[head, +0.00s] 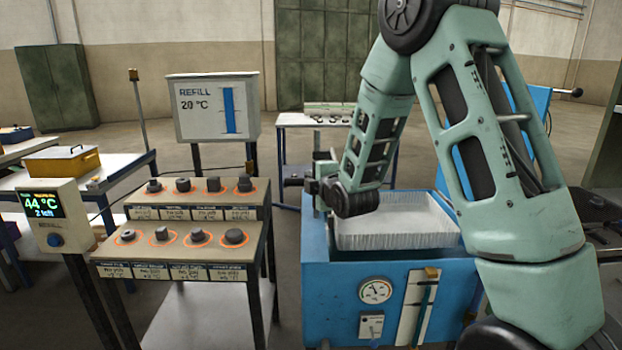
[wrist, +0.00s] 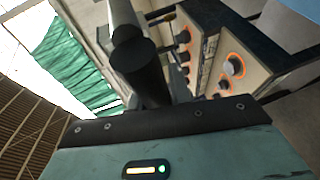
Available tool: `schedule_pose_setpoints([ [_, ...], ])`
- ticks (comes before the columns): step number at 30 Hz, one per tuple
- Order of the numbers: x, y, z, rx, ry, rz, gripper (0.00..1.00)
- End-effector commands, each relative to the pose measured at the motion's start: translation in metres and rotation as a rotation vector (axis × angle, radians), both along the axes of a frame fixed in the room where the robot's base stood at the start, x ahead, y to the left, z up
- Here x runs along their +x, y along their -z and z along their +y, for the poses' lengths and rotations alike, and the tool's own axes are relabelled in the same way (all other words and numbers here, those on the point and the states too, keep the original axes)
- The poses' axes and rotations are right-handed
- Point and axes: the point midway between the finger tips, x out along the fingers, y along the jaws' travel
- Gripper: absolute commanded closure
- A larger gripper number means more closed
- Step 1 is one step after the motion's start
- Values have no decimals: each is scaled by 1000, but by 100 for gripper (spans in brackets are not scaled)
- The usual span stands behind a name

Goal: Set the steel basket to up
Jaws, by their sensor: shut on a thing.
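The steel basket (head: 395,232) is a pale, ribbed, open-topped box. It sits at the top of the blue tank (head: 318,262) in the head view, with its rim showing above the tank's front edge. My gripper (head: 308,184) is at the basket's back left corner, beside a pale upright piece (head: 326,168). It is shut on what seems to be the basket's handle; my wrist hides most of the grip. In the wrist view a dark rounded bar (wrist: 135,55) stands in front of the wrist, and the basket cannot be made out.
A rack of dark knobs (head: 198,237) with orange rings stands left of the tank. A display reading 44 °C (head: 45,208) is at far left. A REFILL 20 °C board (head: 213,108) stands behind. The tank front carries a gauge (head: 375,290).

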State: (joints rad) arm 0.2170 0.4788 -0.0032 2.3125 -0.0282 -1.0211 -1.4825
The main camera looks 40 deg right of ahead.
Motion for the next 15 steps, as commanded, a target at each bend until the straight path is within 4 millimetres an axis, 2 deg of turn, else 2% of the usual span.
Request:
schedule_pose_setpoints([
  [1, 4, -15, -1, -9, -1, -35, 100],
  [2, 4, -15, -1, -9, -1, -35, 100],
  [3, 4, -15, -1, -9, -1, -35, 72],
  [15, 4, -13, -1, -7, 0, -31, 71],
])
